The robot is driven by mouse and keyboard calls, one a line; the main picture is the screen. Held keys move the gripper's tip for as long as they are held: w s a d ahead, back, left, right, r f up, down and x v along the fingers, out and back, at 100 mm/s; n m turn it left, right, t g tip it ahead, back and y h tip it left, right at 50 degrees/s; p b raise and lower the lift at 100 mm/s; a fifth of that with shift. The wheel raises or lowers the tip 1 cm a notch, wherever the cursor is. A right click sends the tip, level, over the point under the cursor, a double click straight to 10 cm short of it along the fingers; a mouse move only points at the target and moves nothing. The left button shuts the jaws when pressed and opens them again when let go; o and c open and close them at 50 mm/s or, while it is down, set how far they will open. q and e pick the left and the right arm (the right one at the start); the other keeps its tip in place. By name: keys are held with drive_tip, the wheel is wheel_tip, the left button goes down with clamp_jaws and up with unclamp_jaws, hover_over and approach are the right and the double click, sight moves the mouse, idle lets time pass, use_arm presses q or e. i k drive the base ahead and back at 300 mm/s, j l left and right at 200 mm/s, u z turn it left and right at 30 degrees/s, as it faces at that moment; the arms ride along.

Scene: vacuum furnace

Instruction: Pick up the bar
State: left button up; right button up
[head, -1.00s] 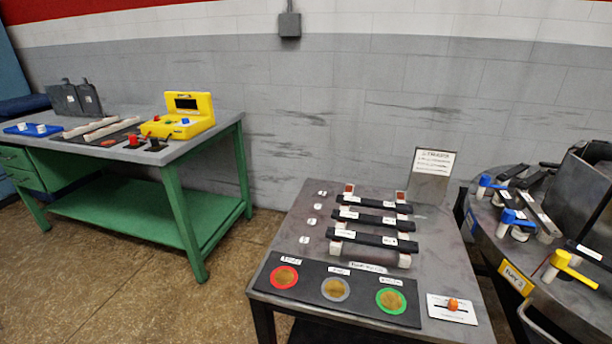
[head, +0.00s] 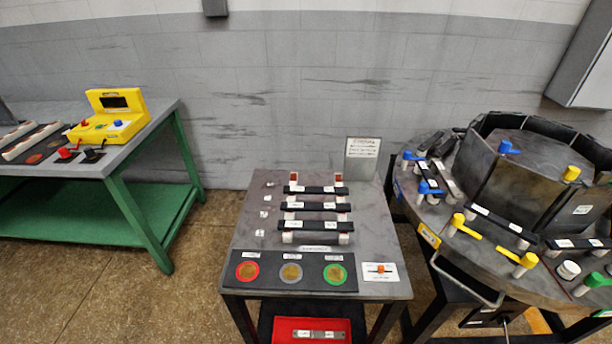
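Three dark bars with white labels lie across white supports on the small grey table in the middle of the head view: a far bar (head: 316,190), a middle bar (head: 309,206) and a near bar (head: 310,226). They lie one behind the other, apart from each other. A light metal bar (head: 319,334) lies in a red tray (head: 284,328) on the shelf under this table, partly cut off by the frame. More dark bars (head: 503,219) lie on the round table at right. Which bar the task means cannot be told. Neither gripper is in view.
A black mat (head: 312,279) with red, grey and green rings lies at the grey table's front, beside a white plate with an orange knob (head: 380,269). The round table (head: 433,214) carries blue, yellow and green handles. A green bench (head: 140,206) holds a yellow device (head: 108,122).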

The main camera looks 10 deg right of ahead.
sight(300, 190)
drive_tip(key=k+l+u, duration=0.15)
drive_tip(key=l+u, duration=0.2)
drive_tip(key=k+l+u, duration=0.15)
drive_tip(key=l+u, duration=0.25)
drive_tip(key=k+l+u, duration=0.35)
drive_tip(key=i+j, duration=0.05)
drive_tip(key=i, duration=0.05)
